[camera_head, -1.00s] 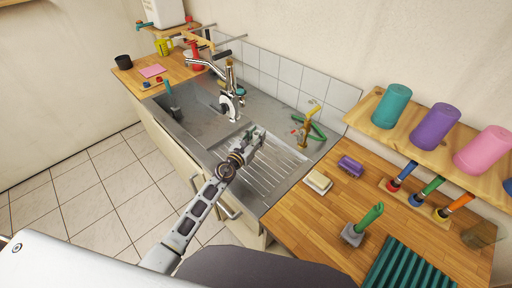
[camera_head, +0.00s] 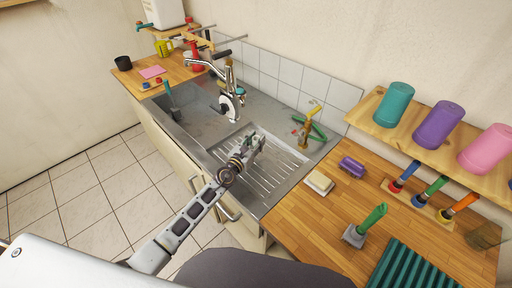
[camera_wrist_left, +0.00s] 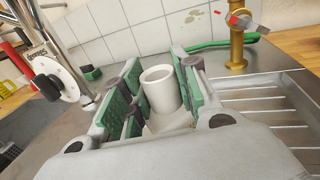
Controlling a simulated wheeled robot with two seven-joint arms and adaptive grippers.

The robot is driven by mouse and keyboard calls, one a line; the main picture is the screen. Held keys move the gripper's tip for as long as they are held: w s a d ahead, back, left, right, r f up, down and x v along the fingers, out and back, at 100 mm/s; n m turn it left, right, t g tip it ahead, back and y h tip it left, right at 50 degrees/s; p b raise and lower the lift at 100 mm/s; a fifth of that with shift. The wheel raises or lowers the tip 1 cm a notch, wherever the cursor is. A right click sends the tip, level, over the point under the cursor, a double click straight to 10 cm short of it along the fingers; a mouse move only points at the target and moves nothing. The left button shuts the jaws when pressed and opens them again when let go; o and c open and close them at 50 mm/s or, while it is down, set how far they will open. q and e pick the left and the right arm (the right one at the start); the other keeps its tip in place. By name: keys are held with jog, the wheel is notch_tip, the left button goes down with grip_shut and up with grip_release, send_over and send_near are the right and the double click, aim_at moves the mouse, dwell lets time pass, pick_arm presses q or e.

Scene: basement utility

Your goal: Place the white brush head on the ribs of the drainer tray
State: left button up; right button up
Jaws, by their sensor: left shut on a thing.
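My left gripper (camera_head: 252,141) is over the sink's metal drainboard. It is shut on a white, hollow, cylinder-shaped piece with a wider base, which I take to be the white brush head (camera_wrist_left: 159,90). In the left wrist view the piece sits upright between the green finger pads (camera_wrist_left: 158,98); its lower part is partly hidden by the gripper. In the head view it is too small to make out. The dark green ribbed drainer tray (camera_head: 408,266) lies on the wooden counter at the lower right, cut off by the frame edge. My right gripper is not in view.
On the wooden counter (camera_head: 315,225) stand a grey block with a green handle (camera_head: 372,222), a cream block (camera_head: 319,183) and a purple brush (camera_head: 352,167). A rack of coloured handles (camera_head: 418,200) is behind. A brass tap (camera_head: 306,128) and chrome faucet (camera_head: 229,80) rise by the sink.

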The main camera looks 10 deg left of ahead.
pick_arm(q)
jog(key=shift+f, duration=0.15)
jog(key=shift+f+b, duration=1.35)
jog(key=shift+f, duration=0.4)
jog(key=shift+f, duration=0.1)
jog(key=o, duration=1)
jog(key=shift+o, duration=0.2)
jog(key=shift+s, duration=0.1)
jog(key=shift+v, duration=3.25)
jog(key=shift+b+v, duration=0.55)
jog(key=shift+v, duration=2.1)
